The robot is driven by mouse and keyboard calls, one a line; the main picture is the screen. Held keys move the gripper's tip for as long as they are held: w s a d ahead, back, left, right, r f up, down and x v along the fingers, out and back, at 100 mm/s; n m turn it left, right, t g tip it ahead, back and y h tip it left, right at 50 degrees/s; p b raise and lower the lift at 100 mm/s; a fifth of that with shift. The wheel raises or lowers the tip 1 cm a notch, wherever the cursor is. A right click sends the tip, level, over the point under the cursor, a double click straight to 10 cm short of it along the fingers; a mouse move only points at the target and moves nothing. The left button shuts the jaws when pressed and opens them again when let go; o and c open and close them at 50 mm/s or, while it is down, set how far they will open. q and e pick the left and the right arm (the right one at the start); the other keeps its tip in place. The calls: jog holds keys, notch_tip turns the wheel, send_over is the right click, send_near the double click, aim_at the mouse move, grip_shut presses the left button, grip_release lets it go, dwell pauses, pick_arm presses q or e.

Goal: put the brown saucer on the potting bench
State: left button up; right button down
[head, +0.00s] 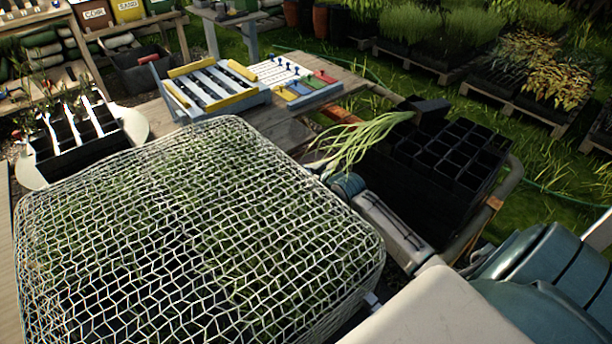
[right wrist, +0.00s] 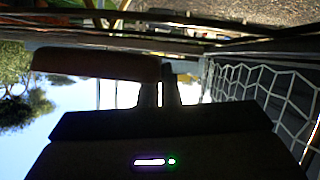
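In the right wrist view a brown, flat, round-ended thing, seen edge-on, is the brown saucer (right wrist: 95,64). My right gripper (right wrist: 160,90) appears closed on its right end, with the saucer's rim between the dark fingers. In the head view my right arm comes in from the lower right and passes beside the wire mesh cover; its fingers are hidden and I cannot make out the saucer clearly. A wooden bench (head: 345,73) stands ahead, beyond the cover, and looks like the potting bench. My left gripper is not in view.
The wire mesh cover (head: 190,230) over green plants fills the near left. A blue-and-yellow rack (head: 212,88) takes up much of the bench. A planted black tray (head: 75,135) stands left.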

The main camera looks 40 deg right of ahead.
jog(key=shift+f, duration=1.1)
jog(key=shift+f, duration=0.15)
jog(key=c, duration=1.6)
grip_release()
jog(key=shift+c, duration=0.2)
